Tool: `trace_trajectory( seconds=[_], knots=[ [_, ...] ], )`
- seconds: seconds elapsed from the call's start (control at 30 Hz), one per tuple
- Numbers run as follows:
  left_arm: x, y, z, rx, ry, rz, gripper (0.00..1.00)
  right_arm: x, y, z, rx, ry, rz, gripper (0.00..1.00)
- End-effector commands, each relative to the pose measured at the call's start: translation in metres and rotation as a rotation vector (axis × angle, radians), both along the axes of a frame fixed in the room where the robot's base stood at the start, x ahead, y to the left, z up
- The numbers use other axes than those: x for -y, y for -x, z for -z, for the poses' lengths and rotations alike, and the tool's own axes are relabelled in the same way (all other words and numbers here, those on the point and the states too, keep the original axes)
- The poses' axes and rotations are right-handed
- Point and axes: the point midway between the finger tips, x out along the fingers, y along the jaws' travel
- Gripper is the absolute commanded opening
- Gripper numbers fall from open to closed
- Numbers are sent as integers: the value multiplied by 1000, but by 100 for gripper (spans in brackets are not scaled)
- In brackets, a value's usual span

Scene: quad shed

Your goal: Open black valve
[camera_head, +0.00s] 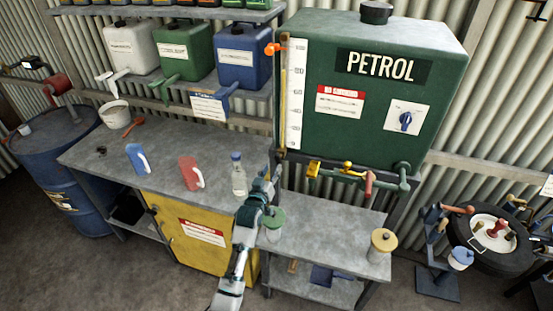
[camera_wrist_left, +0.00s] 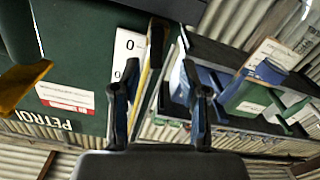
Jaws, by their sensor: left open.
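The green petrol tank (camera_head: 375,80) stands on a frame at the upper right. A row of taps with yellow handles (camera_head: 347,167) and a red handle (camera_head: 369,183) runs under it. I cannot clearly make out a black valve; a black cap (camera_head: 376,12) sits on top of the tank. My left gripper (camera_head: 268,178) is by the tank's lower left corner, just right of the clear bottle. In the left wrist view it (camera_wrist_left: 158,88) is open with nothing between its fingers. That view shows the tank (camera_wrist_left: 75,60) upside down and a yellow part (camera_wrist_left: 22,87) at left. My right gripper is out of view.
A cream canister (camera_head: 381,245) and a green-lidded jar (camera_head: 273,225) are on the lower bench. Canisters (camera_head: 184,50) line the shelf above.

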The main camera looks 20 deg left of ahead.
Motion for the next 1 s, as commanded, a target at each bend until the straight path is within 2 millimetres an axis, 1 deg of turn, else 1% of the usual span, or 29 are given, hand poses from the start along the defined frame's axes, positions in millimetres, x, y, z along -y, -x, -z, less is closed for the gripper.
trace_trajectory(
  seconds=[0.03,0.1,0.2,0.3,0.5,0.77,0.8,0.87,0.9,0.93,1.0],
  knots=[
    [1,-12,-2,-1,0,0,44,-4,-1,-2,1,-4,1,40],
    [1,-26,-1,-1,0,1,44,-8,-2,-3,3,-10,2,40],
    [2,-42,-2,0,0,1,44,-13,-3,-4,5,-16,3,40],
    [2,-53,-1,0,0,1,44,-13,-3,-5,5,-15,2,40],
    [3,-63,0,0,0,1,44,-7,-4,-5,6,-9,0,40],
    [3,-64,0,0,0,1,44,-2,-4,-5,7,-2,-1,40],
    [2,-64,0,0,0,1,34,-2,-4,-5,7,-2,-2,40],
    [2,-64,0,0,0,1,19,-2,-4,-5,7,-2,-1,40],
    [2,-64,0,0,0,0,9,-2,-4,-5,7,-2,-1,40],
    [2,-64,0,0,0,0,1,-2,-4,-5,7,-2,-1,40],
    [2,-64,0,0,0,0,0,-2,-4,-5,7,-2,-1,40]
  ],
)
